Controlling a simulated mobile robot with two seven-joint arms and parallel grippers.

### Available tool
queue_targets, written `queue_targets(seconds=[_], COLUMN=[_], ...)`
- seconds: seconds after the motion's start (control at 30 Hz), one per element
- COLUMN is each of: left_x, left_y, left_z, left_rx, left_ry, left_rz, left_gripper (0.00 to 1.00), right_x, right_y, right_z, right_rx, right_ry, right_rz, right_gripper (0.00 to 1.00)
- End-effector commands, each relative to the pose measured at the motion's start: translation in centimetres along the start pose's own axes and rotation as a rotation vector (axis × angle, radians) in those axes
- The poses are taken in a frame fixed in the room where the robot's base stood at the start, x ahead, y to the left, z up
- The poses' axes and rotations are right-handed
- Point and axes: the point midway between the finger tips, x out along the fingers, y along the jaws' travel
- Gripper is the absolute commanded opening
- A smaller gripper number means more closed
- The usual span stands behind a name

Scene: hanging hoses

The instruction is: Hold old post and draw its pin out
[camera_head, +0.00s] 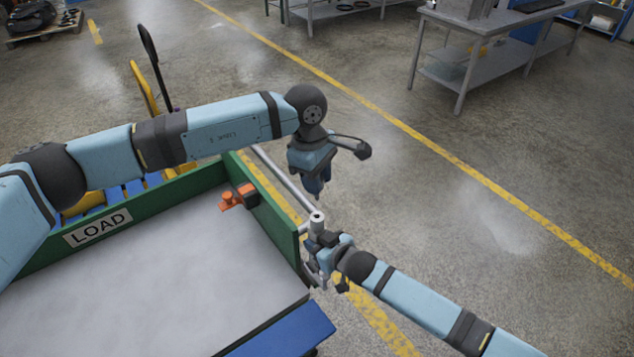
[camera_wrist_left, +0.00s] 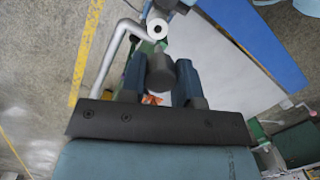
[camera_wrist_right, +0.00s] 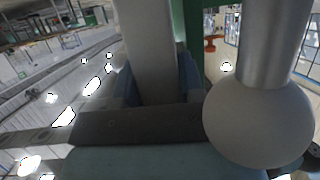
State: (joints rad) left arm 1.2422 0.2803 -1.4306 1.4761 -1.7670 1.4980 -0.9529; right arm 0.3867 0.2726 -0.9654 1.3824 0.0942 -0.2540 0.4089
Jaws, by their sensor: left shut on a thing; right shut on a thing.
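The old post (camera_head: 317,224) is a short, light grey upright cylinder at the cart's right corner, with a dark hole in its top. My right gripper (camera_head: 317,243) is shut around it, and the post also stands between the fingers in the right wrist view (camera_wrist_right: 150,50). My left gripper (camera_head: 318,190) points down just above the post, with a gap between them. In the left wrist view it is shut on a dark grey cylindrical piece, seemingly the pin (camera_wrist_left: 160,75). The post's ring-shaped top (camera_wrist_left: 157,28) shows beyond it, apart from the pin.
A silver tube rail (camera_head: 283,176) runs along the green-walled cart (camera_head: 280,220) marked LOAD. An orange clamp (camera_head: 238,196) sits at its inner wall. A large pale ball (camera_wrist_right: 260,120) on a rod is close to the right wrist camera. Floor to the right is clear.

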Motion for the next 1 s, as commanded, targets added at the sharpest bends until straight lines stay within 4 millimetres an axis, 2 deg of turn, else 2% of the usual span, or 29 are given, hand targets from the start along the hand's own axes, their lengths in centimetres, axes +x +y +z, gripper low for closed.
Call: queue_targets(seconds=[0.3, 0.33, 0.43, 0.47, 0.77, 0.87, 1.0], left_x=[-0.5, -0.5, -0.5, -0.5, -0.5, -0.5, -0.5], left_y=[0.0, 0.0, 0.0, 0.0, 0.0, 0.0, 0.0], left_z=[0.1, 0.1, 0.1, 0.1, 0.1, 0.1, 0.1], left_rx=[-0.001, 0.000, 0.000, 0.000, 0.000, 0.000, 0.000], left_ry=[0.000, 0.000, 0.000, 0.000, 0.000, 0.000, 0.000], left_rz=[0.000, 0.000, 0.000, 0.000, 0.000, 0.000, 0.000], left_gripper=[0.07, 0.07, 0.07, 0.07, 0.07, 0.07, 0.07], right_x=[0.0, 0.0, 0.0, 0.0, -0.2, -1.2, -3.9], right_y=[0.0, 0.0, 0.0, 0.0, 0.0, 0.0, 0.0], right_z=[0.0, 0.0, 0.0, 0.0, 0.1, 0.1, 0.1], right_rx=[0.000, 0.000, 0.000, 0.000, 0.000, 0.000, 0.000], right_ry=[0.000, 0.000, 0.000, 0.000, 0.000, 0.000, -0.001], right_rz=[0.000, 0.000, 0.000, 0.000, 0.000, 0.000, 0.000], right_gripper=[0.07, 0.41, 0.64, 0.66, 0.66, 0.66, 0.66])
